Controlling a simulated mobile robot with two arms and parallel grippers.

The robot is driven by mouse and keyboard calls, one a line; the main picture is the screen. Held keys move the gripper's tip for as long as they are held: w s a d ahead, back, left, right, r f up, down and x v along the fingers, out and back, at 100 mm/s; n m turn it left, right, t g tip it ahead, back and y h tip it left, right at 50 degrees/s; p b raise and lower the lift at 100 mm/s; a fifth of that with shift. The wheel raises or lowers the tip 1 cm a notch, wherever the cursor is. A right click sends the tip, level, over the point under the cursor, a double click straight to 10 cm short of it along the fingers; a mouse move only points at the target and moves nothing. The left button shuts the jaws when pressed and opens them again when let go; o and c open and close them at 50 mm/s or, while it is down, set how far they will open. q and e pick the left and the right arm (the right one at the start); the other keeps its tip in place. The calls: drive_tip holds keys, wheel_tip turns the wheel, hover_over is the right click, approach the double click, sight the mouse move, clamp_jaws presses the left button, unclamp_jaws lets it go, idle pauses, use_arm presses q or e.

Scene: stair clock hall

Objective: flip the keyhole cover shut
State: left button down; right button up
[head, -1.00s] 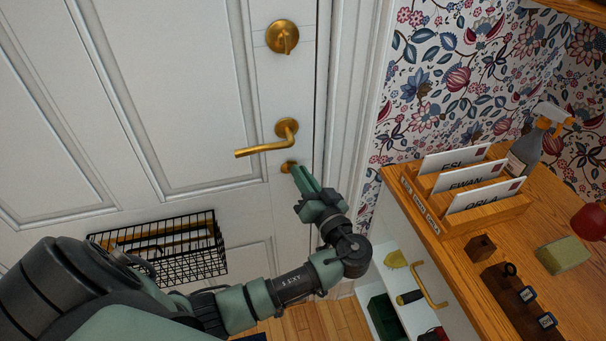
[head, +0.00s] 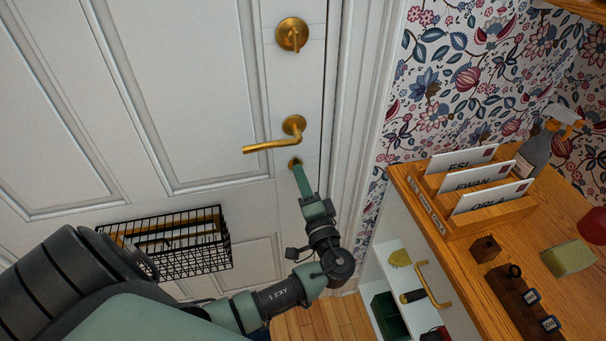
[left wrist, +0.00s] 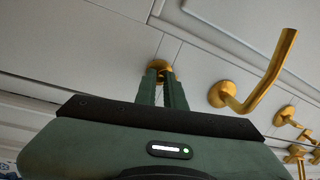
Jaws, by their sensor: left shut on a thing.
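The keyhole cover (head: 295,162) is a small brass piece on the white door (head: 190,90), just below the brass lever handle (head: 275,144). It also shows in the left wrist view (left wrist: 160,66), at the tips of my fingers. My left gripper (head: 299,169) reaches up to it from below; in the left wrist view the gripper (left wrist: 161,76) has its two fingertips close together on the cover's lower part. It is shut on the keyhole cover. The fingertips hide part of the cover, so how far it is swung is hard to tell. My right gripper is out of view.
A round brass lock knob (head: 292,34) sits above the handle. A black wire basket (head: 178,247) hangs on the door lower left. To the right stands a wooden cabinet top (head: 570,215) with a letter rack (head: 460,214) and spray bottle (head: 537,150).

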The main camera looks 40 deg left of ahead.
use_arm(q)
drive_tip(key=shift+s+m, duration=0.1)
drive_tip(key=shift+m, duration=0.5)
drive_tip(key=c, duration=1.5)
unclamp_jaws()
drive_tip(key=b+v, duration=0.2)
drive_tip(key=v, duration=0.5)
drive_tip(key=shift+s+d+f, duration=0.1)
drive_tip(key=shift+s+d, duration=0.05)
drive_tip(key=shift+s, duration=0.1)
